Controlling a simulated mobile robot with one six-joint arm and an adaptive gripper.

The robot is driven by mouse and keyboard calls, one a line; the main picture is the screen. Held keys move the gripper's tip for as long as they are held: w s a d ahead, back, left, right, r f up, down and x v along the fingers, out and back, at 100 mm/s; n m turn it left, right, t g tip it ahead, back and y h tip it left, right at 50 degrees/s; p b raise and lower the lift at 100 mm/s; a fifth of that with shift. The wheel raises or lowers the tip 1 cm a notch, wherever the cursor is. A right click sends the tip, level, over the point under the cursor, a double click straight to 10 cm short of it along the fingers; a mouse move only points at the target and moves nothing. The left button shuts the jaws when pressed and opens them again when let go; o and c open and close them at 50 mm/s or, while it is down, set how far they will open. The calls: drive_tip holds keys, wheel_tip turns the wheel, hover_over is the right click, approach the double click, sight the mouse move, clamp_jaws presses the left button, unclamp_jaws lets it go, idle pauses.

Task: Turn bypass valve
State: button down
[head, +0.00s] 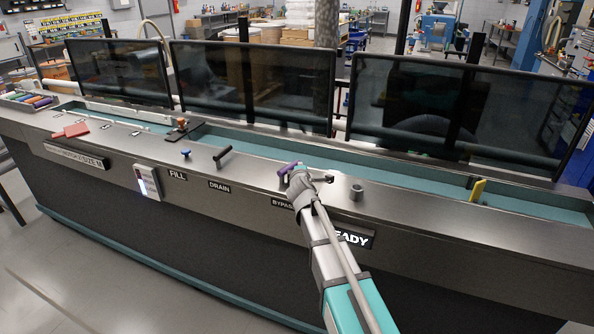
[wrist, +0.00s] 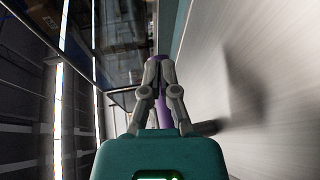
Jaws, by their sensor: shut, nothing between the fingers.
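The bypass valve's purple handle (head: 287,169) is on the grey counter top, above the partly covered BYPASS label (head: 282,203). My gripper (head: 297,174) is at the handle, just to its right in the head view, and covers part of it. In the wrist view, my gripper (wrist: 160,58) has its fingers closed together with nothing held between them. Purple parts of the handle (wrist: 184,115) show behind and between the finger links. Whether the fingers touch the handle cannot be told. The valve's base is hidden.
A black drain handle (head: 223,154) and a blue knob (head: 186,152) stand to the left. A grey cylinder (head: 357,192) and a yellow piece (head: 477,189) are to the right. Dark screens (head: 415,100) stand behind the teal trough (head: 385,159). A red item (head: 76,129) lies far left.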

drive_tip(key=shift+w+a, duration=0.45)
drive_tip(key=shift+w, duration=0.45)
drive_tip(key=shift+s+d+r, duration=0.2)
drive_tip(key=shift+s+d, duration=0.2)
drive_tip(key=shift+d, duration=0.2)
drive_tip(key=s+d+p, duration=0.1)
drive_tip(key=d, duration=0.2)
drive_tip(key=s+d+r, duration=0.1)
drive_tip(key=s+d, duration=0.1)
drive_tip(key=d, duration=0.2)
drive_tip(key=s+d+r+p, duration=0.1)
drive_tip(key=d, duration=0.3)
drive_tip(key=shift+s+d+r+p, duration=0.15)
drive_tip(key=shift+s+d+p, duration=0.1)
drive_tip(key=shift+p, duration=0.1)
drive_tip(key=shift+a, duration=0.1)
